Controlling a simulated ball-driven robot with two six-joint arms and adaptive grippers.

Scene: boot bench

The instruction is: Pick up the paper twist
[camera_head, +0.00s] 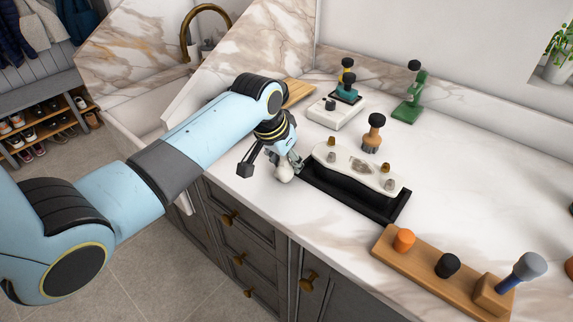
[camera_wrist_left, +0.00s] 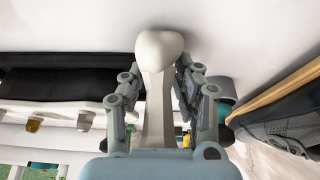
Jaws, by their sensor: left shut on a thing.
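The paper twist (camera_head: 285,173) is a small off-white piece with a rounded, bulbous end, at my left gripper near the front of the marble counter. In the left wrist view the paper twist (camera_wrist_left: 160,50) stands between the two fingers, its narrow stem in the grip and its bulb beyond the fingertips. My left gripper (camera_head: 291,163) is shut on it, just left of the black tray. The fingers also show in the wrist view (camera_wrist_left: 158,92). Whether the twist touches the counter is hard to tell. My right gripper is in neither view.
The black tray (camera_head: 388,217) bears a pale board with several knobs. A wooden-handled brush (camera_head: 374,134), a white block (camera_head: 335,114) and a green stand (camera_head: 410,97) are behind. A wooden rack (camera_head: 424,267) with pegs stands at front right. Right of the brush, the counter is bare.

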